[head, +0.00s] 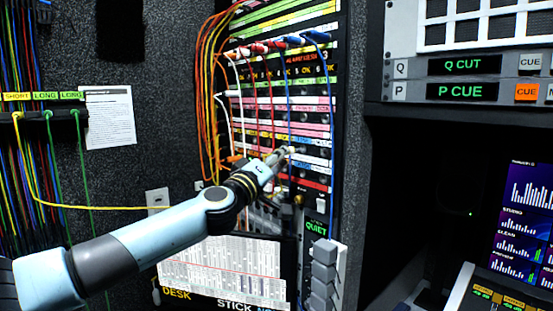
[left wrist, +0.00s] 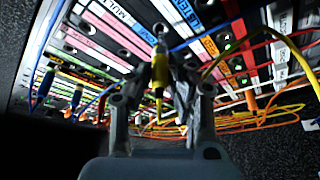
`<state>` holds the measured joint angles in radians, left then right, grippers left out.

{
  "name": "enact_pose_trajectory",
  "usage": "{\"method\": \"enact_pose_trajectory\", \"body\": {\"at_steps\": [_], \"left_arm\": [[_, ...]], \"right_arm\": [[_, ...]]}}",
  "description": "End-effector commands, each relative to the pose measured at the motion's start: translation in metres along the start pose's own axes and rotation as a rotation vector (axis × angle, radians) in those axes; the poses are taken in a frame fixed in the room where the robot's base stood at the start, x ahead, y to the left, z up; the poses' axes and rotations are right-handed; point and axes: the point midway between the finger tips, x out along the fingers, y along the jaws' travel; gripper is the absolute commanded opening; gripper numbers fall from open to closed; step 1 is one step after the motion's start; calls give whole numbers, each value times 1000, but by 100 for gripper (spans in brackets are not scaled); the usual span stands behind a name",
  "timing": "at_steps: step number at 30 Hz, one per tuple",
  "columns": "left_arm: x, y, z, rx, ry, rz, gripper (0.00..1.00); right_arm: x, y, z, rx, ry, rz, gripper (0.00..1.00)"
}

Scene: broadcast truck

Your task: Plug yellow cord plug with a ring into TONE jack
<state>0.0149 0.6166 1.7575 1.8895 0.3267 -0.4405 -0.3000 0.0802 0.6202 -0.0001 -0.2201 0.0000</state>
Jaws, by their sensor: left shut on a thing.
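My left gripper (head: 284,156) is up against the lower part of the patch panel. In the left wrist view it is shut on the yellow cord plug (left wrist: 159,70), whose tip points toward the panel. A yellow cord (left wrist: 159,105) runs back from the plug. Whether the tip is inside a jack or just short of it, I cannot tell. A light blue label (left wrist: 146,34), partly blurred and possibly reading TONE, sits just beyond the tip. The jack itself is hidden by the plug and fingers. My right gripper is not in view.
Blue and red plugs with cords (head: 316,37) hang across the upper panel, and orange cords (head: 203,100) bunch at its left. A hanger (head: 45,113) with SHORT and LONG labels holds cords at the left.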

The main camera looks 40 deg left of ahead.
Motion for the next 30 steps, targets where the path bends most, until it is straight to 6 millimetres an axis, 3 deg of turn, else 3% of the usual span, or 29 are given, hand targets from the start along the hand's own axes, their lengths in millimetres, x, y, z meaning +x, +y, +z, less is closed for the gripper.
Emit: {"method": "enact_pose_trajectory", "body": {"at_steps": [30], "left_arm": [[24, 0, 10, -1, 0, 0, 0]], "right_arm": [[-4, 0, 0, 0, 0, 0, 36]]}}
